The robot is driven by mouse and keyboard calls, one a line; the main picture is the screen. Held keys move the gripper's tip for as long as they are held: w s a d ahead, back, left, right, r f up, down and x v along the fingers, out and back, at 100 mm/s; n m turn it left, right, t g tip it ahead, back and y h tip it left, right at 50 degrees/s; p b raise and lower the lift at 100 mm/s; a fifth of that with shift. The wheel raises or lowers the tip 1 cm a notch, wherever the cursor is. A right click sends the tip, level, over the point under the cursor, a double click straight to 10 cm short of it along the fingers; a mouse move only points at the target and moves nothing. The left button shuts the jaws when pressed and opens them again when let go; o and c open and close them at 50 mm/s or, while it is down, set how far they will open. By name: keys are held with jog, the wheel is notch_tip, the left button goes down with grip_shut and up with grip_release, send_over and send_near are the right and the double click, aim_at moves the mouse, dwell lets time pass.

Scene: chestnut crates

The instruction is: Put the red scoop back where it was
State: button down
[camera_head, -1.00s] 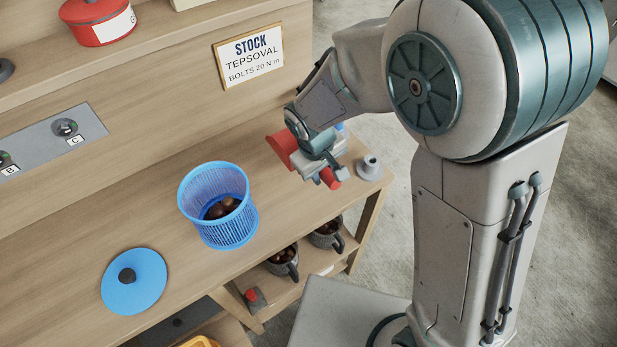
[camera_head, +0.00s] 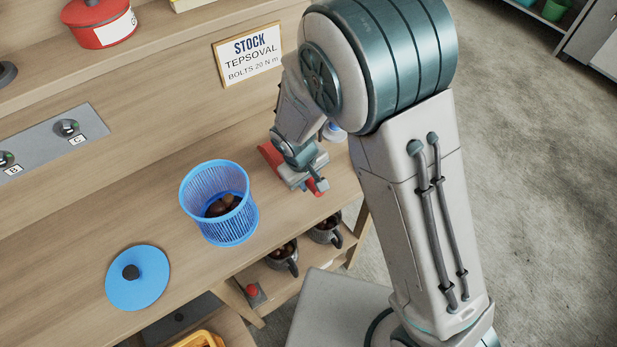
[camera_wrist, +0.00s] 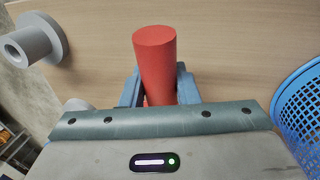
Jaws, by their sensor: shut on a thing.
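The red scoop (camera_head: 272,157) is in my gripper (camera_head: 312,180), to the right of the blue basket in the head view. In the wrist view a red cylindrical part of the scoop (camera_wrist: 155,60) stands up between the two blue-grey fingers of my gripper (camera_wrist: 158,88). The gripper is shut on it. The scoop is low over the wooden bench top (camera_head: 75,240); I cannot tell whether it touches the wood. My wrist hides part of it in the head view.
The blue basket (camera_head: 228,228) with brown chestnuts stands close by, and it edges into the wrist view (camera_wrist: 300,110). A grey flanged piece (camera_wrist: 38,40) is at the wrist view's upper left. A blue lid (camera_head: 137,290) lies on the bench. Mugs (camera_head: 282,258) with chestnuts stand on the shelf below.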

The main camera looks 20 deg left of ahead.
jog(key=shift+f, duration=0.2)
jog(key=c, duration=1.1)
grip_release()
jog(key=shift+r, duration=0.1)
jog(key=shift+r, duration=0.1)
notch_tip(320, 180, up, 12)
jog(key=s+a+b, duration=0.1)
jog(key=s, duration=0.1)
jog(key=w+d+r+m+y, duration=0.15)
jog(key=d+r, duration=0.25)
jog(key=d, duration=0.4)
jog(key=d+r+m+h, duration=0.1)
jog(key=d+r+m, duration=0.2)
jog(key=d, duration=0.4)
jog(key=s+d+r+m+t, duration=0.1)
jog(key=s+d+r+m, duration=0.1)
jog(key=d, duration=0.5)
jog(key=s+d+r+m, duration=0.1)
jog(key=s+d+m, duration=0.3)
jog(key=s+d, duration=0.2)
jog(key=shift+s+d+r+t+y, duration=0.35)
jog(key=shift+d+r+t, duration=0.05)
